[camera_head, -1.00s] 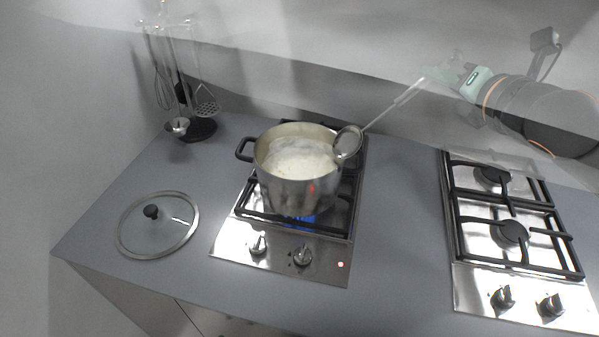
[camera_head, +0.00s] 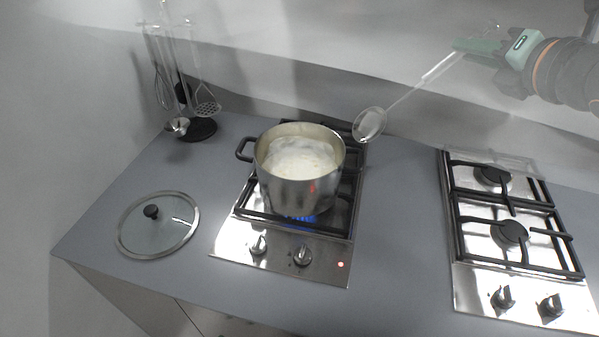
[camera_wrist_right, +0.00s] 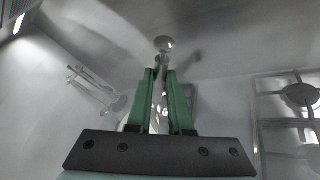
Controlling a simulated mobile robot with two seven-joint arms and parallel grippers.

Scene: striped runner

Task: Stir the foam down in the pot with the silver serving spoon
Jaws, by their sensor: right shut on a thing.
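The steel pot (camera_head: 299,192) stands on the left hob, with pale white foam (camera_head: 300,156) inside below its rim. The silver serving spoon (camera_head: 369,124) has a round bowl and a long thin handle. My right gripper (camera_head: 462,46) is shut on the upper end of the handle. The spoon slants down to the left, its bowl in the air just right of the pot and apart from it. My left gripper is not in view.
A blue flame (camera_head: 298,217) burns under the pot. A glass lid (camera_head: 157,225) lies on the counter at left. A utensil stand (camera_head: 200,129) with hanging tools is at back left. An empty second hob (camera_head: 512,234) is at right, with clear counter between the hobs.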

